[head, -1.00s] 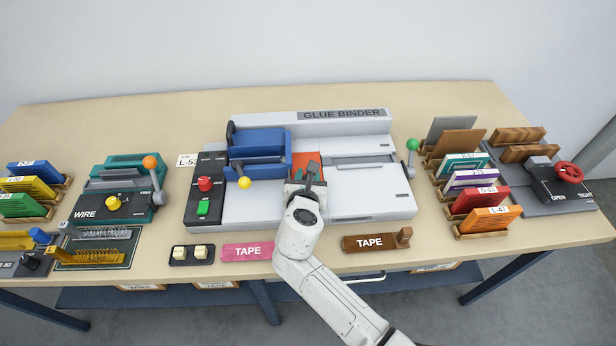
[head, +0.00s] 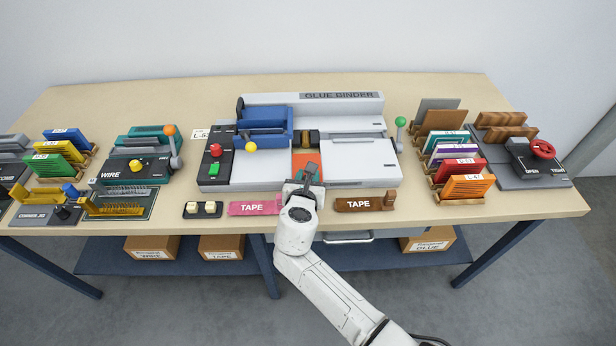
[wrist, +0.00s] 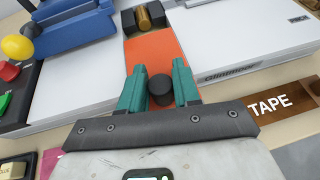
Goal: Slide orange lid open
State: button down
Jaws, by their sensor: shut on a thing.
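The orange lid (head: 307,163) is a flat plate in the middle channel of the glue binder (head: 250,176). In the wrist view the lid (wrist: 155,54) lies toward the front, with a black knob (wrist: 160,88) near its front end. Behind it a dark recess with a brown roller (wrist: 150,16) is uncovered; the roller also shows in the head view (head: 312,137). My gripper (wrist: 160,84) is shut on the knob, its green fingers on either side. In the head view my gripper (head: 308,178) hides the knob and the lid's front end.
Pink (head: 253,208) and brown (head: 358,204) TAPE blocks lie at the table's front edge on either side of my arm. A blue clamp with a yellow ball (head: 250,146) stands left on the binder. A green-ball lever (head: 400,122) stands at its right.

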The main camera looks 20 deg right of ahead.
jog(key=c, duration=0.9)
grip_release()
jog(key=shift+s+a, duration=0.1)
jog(key=shift+s, duration=0.05)
jog(key=v, duration=1)
jog(key=shift+s+r, duration=0.2)
jog(key=shift+a, duration=0.1)
jog(key=s+d+f+m+g+y, duration=0.1)
jog(key=s+d+f+m+g, duration=0.55)
jog(key=s+d+m, duration=0.55)
jog(key=s+d+f+m+g+y, duration=0.1)
jog(key=s+m+g+y, duration=0.3)
jog(key=s+m, duration=1.5)
jog(key=shift+s+d+f+g+y, duration=0.25)
jog(key=shift+s+f+g+y, duration=0.1)
jog(key=shift+s+f+y, duration=0.25)
